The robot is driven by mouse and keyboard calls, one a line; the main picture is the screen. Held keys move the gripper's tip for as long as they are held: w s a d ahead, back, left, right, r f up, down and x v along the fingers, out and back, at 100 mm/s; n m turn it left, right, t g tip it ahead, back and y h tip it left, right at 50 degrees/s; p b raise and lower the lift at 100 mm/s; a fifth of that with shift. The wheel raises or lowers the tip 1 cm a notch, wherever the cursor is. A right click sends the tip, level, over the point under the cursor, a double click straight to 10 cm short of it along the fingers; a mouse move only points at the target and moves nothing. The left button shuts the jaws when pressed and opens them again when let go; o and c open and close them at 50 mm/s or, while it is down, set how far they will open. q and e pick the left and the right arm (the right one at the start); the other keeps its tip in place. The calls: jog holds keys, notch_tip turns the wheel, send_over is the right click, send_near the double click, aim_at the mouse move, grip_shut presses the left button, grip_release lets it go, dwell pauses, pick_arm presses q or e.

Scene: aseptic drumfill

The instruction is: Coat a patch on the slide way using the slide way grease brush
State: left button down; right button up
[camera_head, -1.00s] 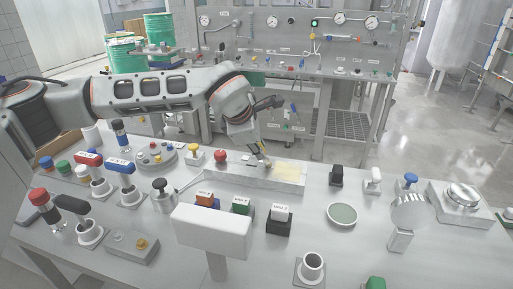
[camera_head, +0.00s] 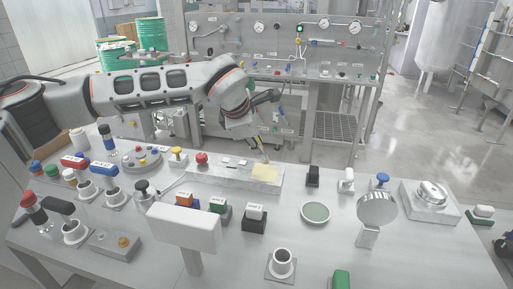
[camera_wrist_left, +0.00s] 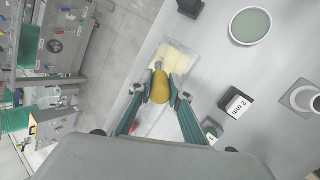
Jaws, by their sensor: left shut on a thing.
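The slide way (camera_head: 212,173) is a long pale block along the back of the bench. A pale yellow patch (camera_head: 265,174) covers its right end and also shows in the wrist view (camera_wrist_left: 178,57). My left gripper (camera_head: 263,146) is above that end, shut on the yellow handle of the grease brush (camera_wrist_left: 159,88), with a green finger on each side (camera_wrist_left: 160,91). The brush's grey tip points at the patch; whether it touches I cannot tell. My right gripper is not in view.
A round green-grey dish (camera_head: 315,212), a round mirror-like disc on a stand (camera_head: 377,208) and small labelled blocks (camera_head: 255,213) stand in front. A black-topped block (camera_head: 313,176) stands right of the slide way. A white panel (camera_head: 184,228) rises at the front.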

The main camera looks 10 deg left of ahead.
pick_arm(q)
jog(key=shift+r, duration=0.7)
jog(key=shift+d+r+p, duration=0.15)
jog(key=shift+r+p, duration=0.55)
jog(key=shift+r, duration=0.05)
jog(key=shift+r+p, duration=0.6)
jog(key=shift+r, duration=0.4)
